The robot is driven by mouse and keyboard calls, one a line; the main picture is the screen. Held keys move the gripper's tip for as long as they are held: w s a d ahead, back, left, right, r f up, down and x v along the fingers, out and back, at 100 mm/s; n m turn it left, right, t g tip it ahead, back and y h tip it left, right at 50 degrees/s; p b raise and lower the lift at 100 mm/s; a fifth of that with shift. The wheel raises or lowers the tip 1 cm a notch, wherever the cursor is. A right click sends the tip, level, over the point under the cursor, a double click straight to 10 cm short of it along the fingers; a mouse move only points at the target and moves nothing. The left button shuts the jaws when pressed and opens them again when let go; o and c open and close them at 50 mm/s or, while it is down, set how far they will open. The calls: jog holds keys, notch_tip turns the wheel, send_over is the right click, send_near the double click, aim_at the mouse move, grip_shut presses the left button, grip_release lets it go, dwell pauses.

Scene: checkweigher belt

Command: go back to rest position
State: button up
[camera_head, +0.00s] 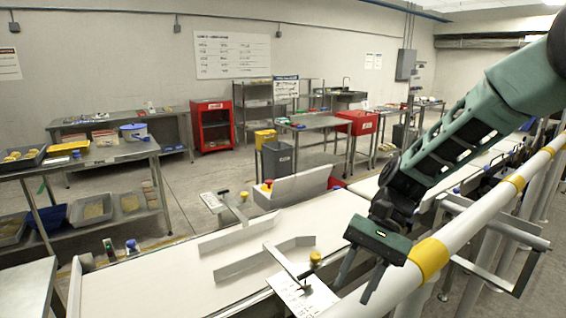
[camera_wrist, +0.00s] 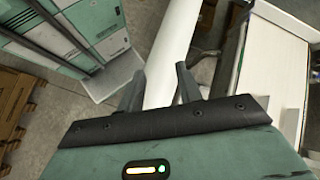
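My gripper (camera_head: 358,277) hangs at the end of my green arm, in front of the white rail with yellow bands (camera_head: 430,258). Its two dark fingers point down and stand apart with nothing between them. In the wrist view my gripper (camera_wrist: 160,80) shows the same spread, empty fingers, with the white rail (camera_wrist: 178,45) beyond them. I cannot tell whether a finger touches the rail.
The white conveyor belt (camera_head: 170,275) runs along the rail, with angled metal guides (camera_head: 265,255) on it. A red cabinet (camera_head: 211,126), grey bin (camera_head: 277,160) and steel tables stand behind. Floor shows between belt and tables. A pallet (camera_wrist: 14,98) lies at the wrist view's left.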

jog(key=s+f+n+t+h+b, duration=0.2)
jog(key=s+n, duration=0.4)
jog(key=s, duration=0.3)
jog(key=s+d+f+n+t+h+b, duration=0.1)
jog(key=s+f+n+t+h+b, duration=0.1)
jog(key=s+n, duration=0.4)
jog(key=s+t+h+b, duration=0.1)
jog(key=s+t+b, duration=0.1)
jog(key=s, duration=0.1)
jog(key=shift+d+f+t+h, duration=0.15)
jog(key=shift+d+t+h, duration=0.15)
jog(key=shift+h, duration=0.1)
jog(key=shift+s+a, duration=0.1)
dwell(1.1)
